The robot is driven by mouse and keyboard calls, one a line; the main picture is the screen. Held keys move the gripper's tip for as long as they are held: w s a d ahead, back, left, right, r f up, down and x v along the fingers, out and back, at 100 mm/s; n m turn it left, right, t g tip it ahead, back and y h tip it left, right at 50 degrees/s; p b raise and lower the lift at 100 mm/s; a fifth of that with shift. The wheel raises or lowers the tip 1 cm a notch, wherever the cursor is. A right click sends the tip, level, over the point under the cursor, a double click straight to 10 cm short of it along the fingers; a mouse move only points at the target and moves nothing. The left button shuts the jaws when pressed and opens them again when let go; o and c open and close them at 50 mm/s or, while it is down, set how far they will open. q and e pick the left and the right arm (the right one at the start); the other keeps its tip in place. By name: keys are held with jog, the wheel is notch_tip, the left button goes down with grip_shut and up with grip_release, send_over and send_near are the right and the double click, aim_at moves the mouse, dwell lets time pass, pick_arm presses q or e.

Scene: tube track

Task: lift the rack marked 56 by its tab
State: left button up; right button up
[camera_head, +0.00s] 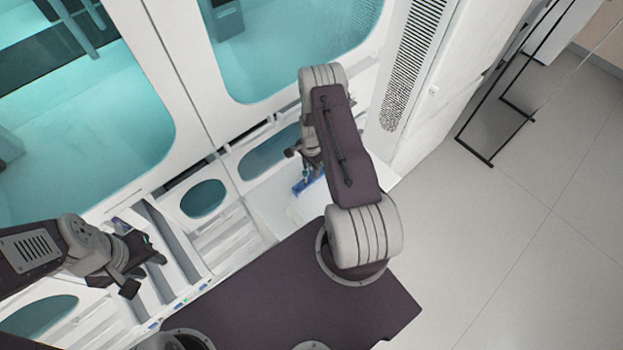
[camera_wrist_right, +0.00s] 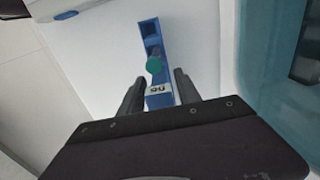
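A blue rack (camera_wrist_right: 151,27) lies on a white surface in the right wrist view. It holds a tube with a round green cap (camera_wrist_right: 154,65). A white label (camera_wrist_right: 158,89) with dark, small characters is at its near end; I cannot read them surely. My right gripper (camera_wrist_right: 159,77) is open, one finger on each side of the rack's near end, with gaps beside it. In the head view the rack shows as a small blue piece (camera_head: 303,186) below the right gripper (camera_head: 304,160), partly hidden by my arm. My left gripper (camera_head: 147,271) is at lower left, holding nothing visible.
White cabinets with teal windows (camera_head: 105,115) stand along the back. White slotted rails (camera_head: 225,240) lie between the arms. A white wall with a vent (camera_head: 412,65) is right of my right arm. A black frame (camera_head: 490,125) stands on the open tiled floor at right.

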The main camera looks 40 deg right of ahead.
jog(key=shift+a, duration=0.1)
grip_shut()
jog(key=shift+r, duration=0.15)
